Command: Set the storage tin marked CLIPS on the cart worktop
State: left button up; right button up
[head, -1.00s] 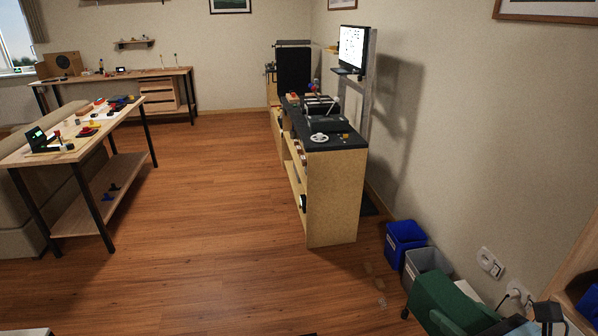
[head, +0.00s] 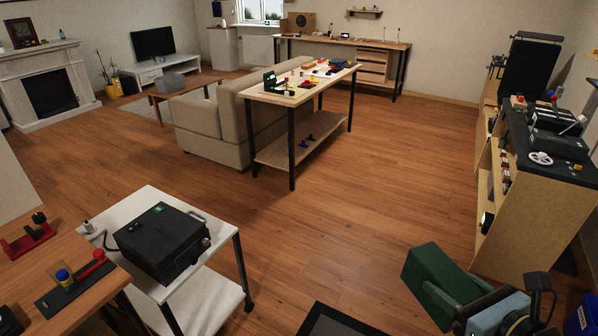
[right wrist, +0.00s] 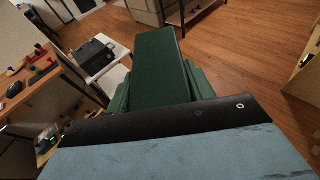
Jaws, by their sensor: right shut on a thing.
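A dark green, box-like thing (head: 438,282) is in my right gripper (head: 462,310) at the lower right of the head view. It also fills the middle of the right wrist view (right wrist: 160,65). No CLIPS marking shows on its visible faces, so I cannot tell if it is the tin. The fingertips are hard to make out against it. The white cart worktop (head: 146,200) is at the lower left of the head view, well apart from the gripper. It also shows at the left of the right wrist view (right wrist: 92,62). My left gripper is not in view.
A black boxy device (head: 160,243) covers much of the cart worktop. A wooden bench (head: 60,250) with small parts adjoins it at left. A two-level table (head: 290,95) stands farther back, and a dark-topped cabinet (head: 530,205) at right. The wooden floor between is clear.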

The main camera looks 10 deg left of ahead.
aim_at(152, 203)
jog(key=i, duration=4.35)
jog(key=u, duration=2.8)
jog(key=i, duration=0.9)
jog(key=u, duration=1.05)
